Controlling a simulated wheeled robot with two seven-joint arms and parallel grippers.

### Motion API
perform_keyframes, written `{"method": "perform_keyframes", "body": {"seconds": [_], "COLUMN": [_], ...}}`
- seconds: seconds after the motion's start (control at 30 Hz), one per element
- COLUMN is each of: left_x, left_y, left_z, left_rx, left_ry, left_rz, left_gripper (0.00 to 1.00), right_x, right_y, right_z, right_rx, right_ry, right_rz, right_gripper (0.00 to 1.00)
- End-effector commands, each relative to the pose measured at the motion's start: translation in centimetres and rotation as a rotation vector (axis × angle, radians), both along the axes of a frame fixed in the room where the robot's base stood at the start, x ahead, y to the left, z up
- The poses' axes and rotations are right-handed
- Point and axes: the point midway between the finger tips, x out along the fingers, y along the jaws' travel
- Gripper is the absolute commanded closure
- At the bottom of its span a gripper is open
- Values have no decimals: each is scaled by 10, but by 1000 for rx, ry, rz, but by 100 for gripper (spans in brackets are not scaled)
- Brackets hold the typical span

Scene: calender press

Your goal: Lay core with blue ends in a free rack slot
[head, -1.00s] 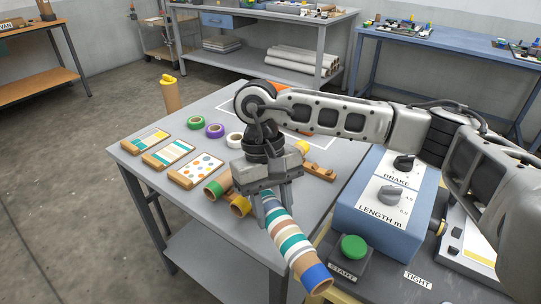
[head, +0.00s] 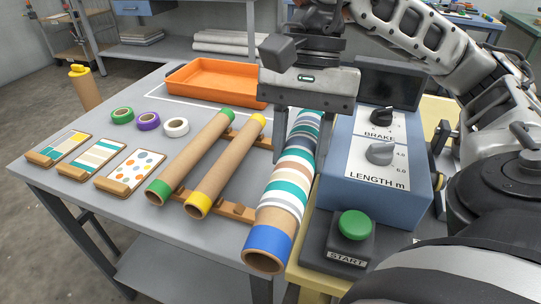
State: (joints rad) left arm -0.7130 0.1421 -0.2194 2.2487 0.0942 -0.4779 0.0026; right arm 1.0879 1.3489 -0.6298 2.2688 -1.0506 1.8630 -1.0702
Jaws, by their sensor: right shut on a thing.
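The core with blue ends (head: 290,178) carries a roll of striped wrap in teal, white and tan. Its near blue end (head: 267,243) points toward me. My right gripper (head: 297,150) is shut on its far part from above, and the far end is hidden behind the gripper. The wooden rack (head: 236,211) lies on the grey table to its left. A core with green ends (head: 190,158) and a core with yellow ends (head: 226,166) lie in it side by side. The rack's right part, beside the held core, is bare. My left gripper is not in view.
The blue control box (head: 337,190) and the green START button (head: 355,224) stand close on the right. An orange tray (head: 205,82) is behind the rack. Tape rolls (head: 149,121) and pattern cards (head: 97,154) lie to the left.

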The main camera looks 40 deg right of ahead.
Motion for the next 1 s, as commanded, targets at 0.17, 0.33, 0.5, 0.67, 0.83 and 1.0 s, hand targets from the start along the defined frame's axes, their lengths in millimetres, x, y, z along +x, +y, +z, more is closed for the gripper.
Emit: {"method": "perform_keyframes", "body": {"seconds": [0.17,0.33,0.5,0.67,0.83,1.0], "left_x": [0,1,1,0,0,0], "left_y": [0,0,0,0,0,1], "left_z": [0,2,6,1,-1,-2], "left_rx": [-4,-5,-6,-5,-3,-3], "left_ry": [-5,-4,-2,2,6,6], "left_rz": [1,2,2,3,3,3], "left_gripper": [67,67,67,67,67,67], "right_x": [1,34,72,96,109,118], "right_y": [-5,-21,-39,-51,-58,-62], "right_z": [-3,-18,-36,-68,-86,-97], "right_rx": [4,5,5,4,2,3], "right_ry": [1,5,3,4,1,1], "right_rz": [-48,-51,-48,-46,-43,-44], "right_gripper": [86,86,86,86,86,86]}}
